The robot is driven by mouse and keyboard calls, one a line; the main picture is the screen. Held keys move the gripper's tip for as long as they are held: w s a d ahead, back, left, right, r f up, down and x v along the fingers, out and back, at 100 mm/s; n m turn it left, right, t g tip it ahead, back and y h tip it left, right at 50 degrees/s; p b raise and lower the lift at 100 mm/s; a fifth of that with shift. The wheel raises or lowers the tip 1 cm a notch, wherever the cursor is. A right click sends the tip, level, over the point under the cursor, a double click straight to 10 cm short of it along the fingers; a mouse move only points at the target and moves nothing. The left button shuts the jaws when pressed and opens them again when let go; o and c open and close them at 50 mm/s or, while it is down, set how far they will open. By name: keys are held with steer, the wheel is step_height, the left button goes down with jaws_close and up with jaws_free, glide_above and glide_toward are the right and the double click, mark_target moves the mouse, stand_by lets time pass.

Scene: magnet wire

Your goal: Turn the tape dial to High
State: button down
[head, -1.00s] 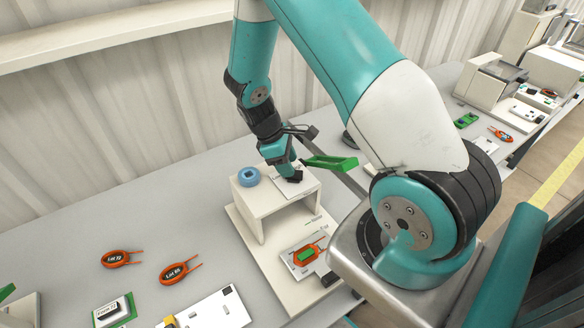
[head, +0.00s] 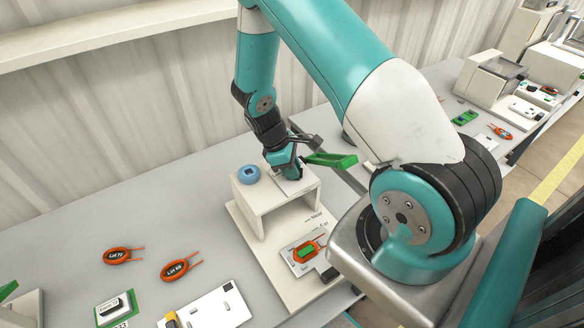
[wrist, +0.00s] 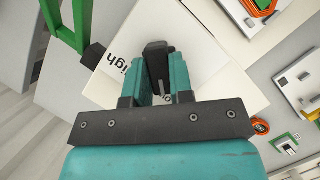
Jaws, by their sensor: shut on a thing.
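The white stand (head: 248,197) carries a panel with printed lettering. My gripper (head: 294,174) is down at the top of this stand, towards its right side. In the wrist view its two teal fingers (wrist: 158,78) are shut on a dark dial (wrist: 158,49) between them.
A blue ring (head: 248,174) sits on the stand's left side. A green bracket (head: 331,160) stands close behind my gripper on the right. An orange coil with a green block (head: 306,250) lies on the base below.

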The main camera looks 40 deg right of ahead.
steer(key=m+y, duration=0.1)
steer(key=m, duration=0.3)
steer(key=shift+w+d+m+g+y+b, duration=0.1)
steer(key=shift+d+m+g+y+b, duration=0.05)
steer(key=shift+m+g+y+b, duration=0.2)
steer(key=m+y, duration=0.1)
steer(key=m, duration=0.1)
steer(key=m+y, duration=0.1)
steer(key=m, duration=0.2)
steer(key=shift+d+m+b, duration=0.15)
steer(key=shift+m+b, duration=0.2)
steer(key=m+y, duration=0.1)
steer(key=m, duration=0.3)
steer(key=shift+d+y, duration=0.1)
steer(key=shift+y, duration=0.25)
steer(key=m+t+y, duration=0.1)
steer(key=m+t, duration=0.1)
steer(key=m, duration=0.3)
steer(key=shift+m, duration=0.3)
steer(key=c, duration=1)
jaws_free()
steer(key=shift+r, duration=0.1)
steer(key=b+v, duration=0.2)
steer(key=v, duration=1.5)
steer(key=shift+s+d, duration=0.25)
steer(key=shift+d, duration=0.15)
